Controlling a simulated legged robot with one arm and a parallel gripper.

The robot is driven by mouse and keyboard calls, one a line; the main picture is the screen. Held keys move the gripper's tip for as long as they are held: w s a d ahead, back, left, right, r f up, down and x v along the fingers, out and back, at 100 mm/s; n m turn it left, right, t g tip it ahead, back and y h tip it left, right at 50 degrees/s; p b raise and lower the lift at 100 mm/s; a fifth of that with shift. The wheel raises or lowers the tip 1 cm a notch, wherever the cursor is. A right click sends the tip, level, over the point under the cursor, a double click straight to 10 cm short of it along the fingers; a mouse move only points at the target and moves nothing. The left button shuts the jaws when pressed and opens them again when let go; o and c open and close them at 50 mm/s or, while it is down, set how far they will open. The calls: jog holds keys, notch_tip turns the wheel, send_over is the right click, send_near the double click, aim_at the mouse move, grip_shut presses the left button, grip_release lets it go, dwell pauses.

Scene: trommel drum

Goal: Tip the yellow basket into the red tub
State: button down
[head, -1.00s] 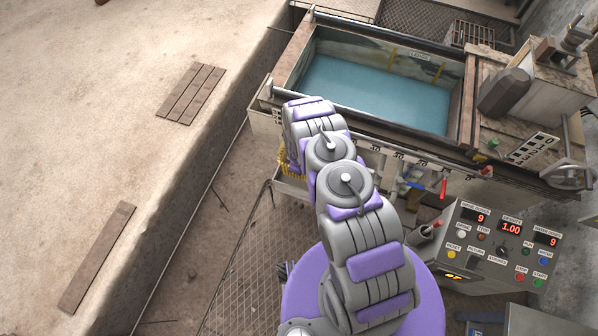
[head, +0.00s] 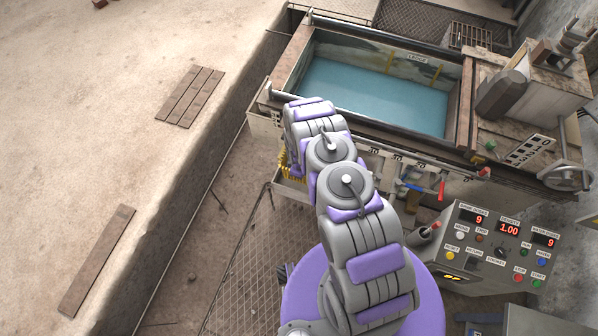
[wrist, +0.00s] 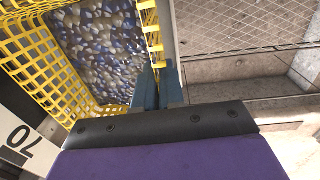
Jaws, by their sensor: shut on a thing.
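The yellow basket (wrist: 42,65) is an open wire mesh basket filling the upper left of the wrist view. Many small blue, white and brown pebbles (wrist: 100,45) lie inside it. My gripper (wrist: 158,72) is shut on the basket's yellow rim, with blue-grey fingers at its near right corner. In the head view only a sliver of yellow mesh (head: 284,166) shows left of my arm, which hides the gripper and most of the basket. I see no red tub in these frames.
A tank of teal water (head: 375,95) lies beyond my arm. A control panel (head: 495,250) with red displays stands at the right, below a red-handled valve (head: 441,190). A pale earthen ledge (head: 90,130) with planks fills the left. Wire grating (head: 255,250) covers part of the floor.

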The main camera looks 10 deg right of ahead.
jog(key=shift+r, duration=0.1)
jog(key=shift+r+p, duration=2)
jog(key=shift+r, duration=2.65)
jog(key=shift+r+p, duration=0.7)
jog(key=shift+r, duration=1.65)
notch_tip(320, 180, up, 7)
jog(key=p, duration=0.2)
jog(key=shift+r, duration=0.1)
jog(key=shift+w+r+p, duration=0.1)
jog(key=shift+r+p, duration=0.75)
jog(key=shift+r, duration=2.05)
